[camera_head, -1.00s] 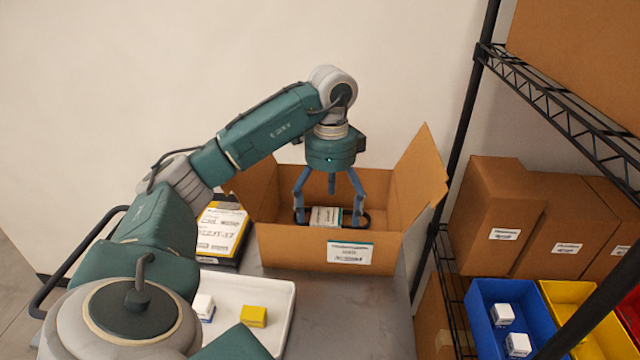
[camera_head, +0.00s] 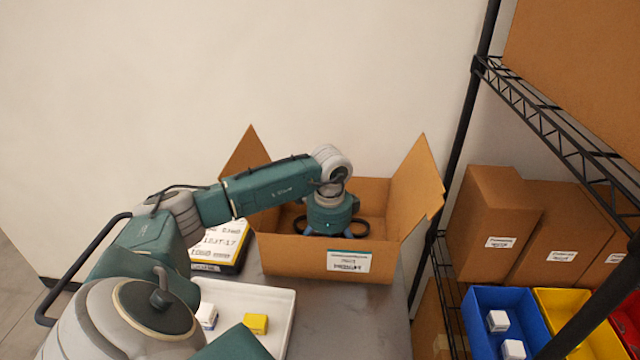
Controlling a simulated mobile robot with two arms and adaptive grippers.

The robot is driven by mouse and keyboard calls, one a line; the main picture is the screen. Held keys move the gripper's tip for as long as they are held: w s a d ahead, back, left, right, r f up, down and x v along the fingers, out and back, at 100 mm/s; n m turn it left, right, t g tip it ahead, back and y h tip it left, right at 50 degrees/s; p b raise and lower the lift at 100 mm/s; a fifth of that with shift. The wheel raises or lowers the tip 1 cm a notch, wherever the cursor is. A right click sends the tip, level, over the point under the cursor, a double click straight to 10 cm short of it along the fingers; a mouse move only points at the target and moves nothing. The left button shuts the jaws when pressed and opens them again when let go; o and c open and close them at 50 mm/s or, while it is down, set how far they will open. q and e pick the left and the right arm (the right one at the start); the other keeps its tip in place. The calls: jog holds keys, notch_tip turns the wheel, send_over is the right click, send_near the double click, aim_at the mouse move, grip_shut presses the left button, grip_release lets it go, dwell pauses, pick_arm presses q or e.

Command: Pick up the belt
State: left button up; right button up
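The belt (camera_head: 359,232) is a black loop inside an open cardboard box (camera_head: 290,262). Its dark ends show on both sides of my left gripper (camera_head: 329,224). The white sleeve around its middle is hidden now. My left gripper points down into the box, low over the middle of the belt. Its fingertips are hidden behind the box's front wall, so I cannot see whether they are apart or touch the belt. My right gripper is not in view.
The box's side flaps (camera_head: 415,190) stand up left and right of the arm. A white tray (camera_head: 279,300) with small boxes and a yellow-black package (camera_head: 222,246) sit to the left. A shelf (camera_head: 545,112) with cartons and a blue bin (camera_head: 480,322) stands at right.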

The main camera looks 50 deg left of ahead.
pick_arm(q)
jog(key=c, duration=1.1)
jog(key=shift+r, duration=0.55)
jog(key=c, duration=0.4)
notch_tip(320, 180, up, 13)
jog(key=b, duration=0.2)
jog(key=shift+w+b, duration=0.1)
jog(key=shift+b, duration=0.3)
jog(key=shift+c, duration=0.3)
notch_tip(320, 180, up, 6)
jog(key=p, duration=0.2)
